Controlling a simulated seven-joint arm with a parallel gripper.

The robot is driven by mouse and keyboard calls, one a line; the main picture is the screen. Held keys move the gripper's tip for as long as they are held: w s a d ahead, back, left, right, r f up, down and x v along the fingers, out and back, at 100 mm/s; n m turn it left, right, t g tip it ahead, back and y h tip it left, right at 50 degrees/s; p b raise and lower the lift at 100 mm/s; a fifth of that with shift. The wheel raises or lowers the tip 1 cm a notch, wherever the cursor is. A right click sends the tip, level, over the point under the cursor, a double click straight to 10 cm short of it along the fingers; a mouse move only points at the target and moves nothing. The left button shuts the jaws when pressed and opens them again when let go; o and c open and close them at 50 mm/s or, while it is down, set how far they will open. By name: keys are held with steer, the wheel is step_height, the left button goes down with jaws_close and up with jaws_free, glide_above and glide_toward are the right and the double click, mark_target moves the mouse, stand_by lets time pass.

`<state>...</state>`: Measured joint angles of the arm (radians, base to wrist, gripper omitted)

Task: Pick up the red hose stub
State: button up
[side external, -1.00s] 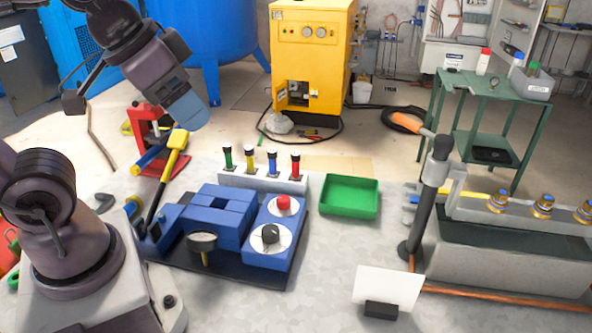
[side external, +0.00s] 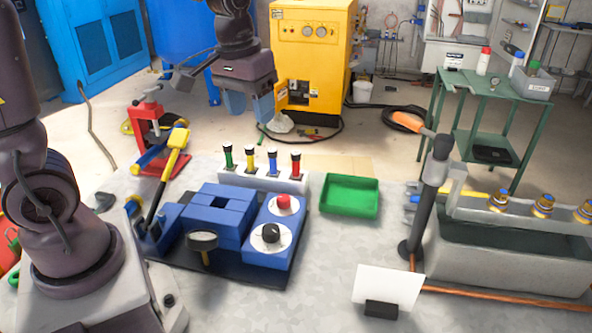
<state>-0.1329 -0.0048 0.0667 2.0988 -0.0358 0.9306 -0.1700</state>
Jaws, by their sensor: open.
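The red hose stub (side external: 295,163) stands upright with a black top at the right end of a row of coloured stubs in a light grey rack (side external: 262,180). Green (side external: 228,156), yellow (side external: 250,158) and blue (side external: 273,161) stubs stand to its left. My gripper (side external: 250,112) points down with its blue fingers apart, empty. In the picture it is above the rack, over the yellow and blue stubs, and to the upper left of the red stub. It touches none of them.
A blue fixture with a red button and black knob (side external: 271,234) stands in front of the rack. A green tray (side external: 349,196) lies to its right. A yellow-handled lever (side external: 176,150) and a red stand (side external: 150,125) are at left. A grey post (side external: 425,200) rises at right.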

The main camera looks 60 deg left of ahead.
mark_target(296, 159)
steer(key=w+a+f+n, duration=0.3)
steer(key=w+n, duration=0.1)
steer(key=w, duration=0.1)
steer(key=w+a+f+n+g, duration=0.1)
steer(key=w+a+f+n, duration=0.3)
steer(key=w, duration=0.2)
steer(key=w+a+f+n, duration=0.3)
steer(key=w+a+n, duration=0.1)
steer(key=w+n, duration=0.1)
steer(key=shift+w+f, duration=0.2)
steer(key=shift+f, duration=0.2)
steer(key=shift+s+d+f+n, duration=0.1)
steer(key=shift+f+n, duration=0.15)
steer(key=shift+n, duration=0.25)
step_height(296, 159, down, 7)
steer(key=shift+f, duration=0.1)
steer(key=shift+s+f, duration=0.15)
steer(key=shift+f, duration=1.2)
steer(key=shift+s+f, duration=0.1)
steer(key=shift+f, duration=1.25)
jaws_close()
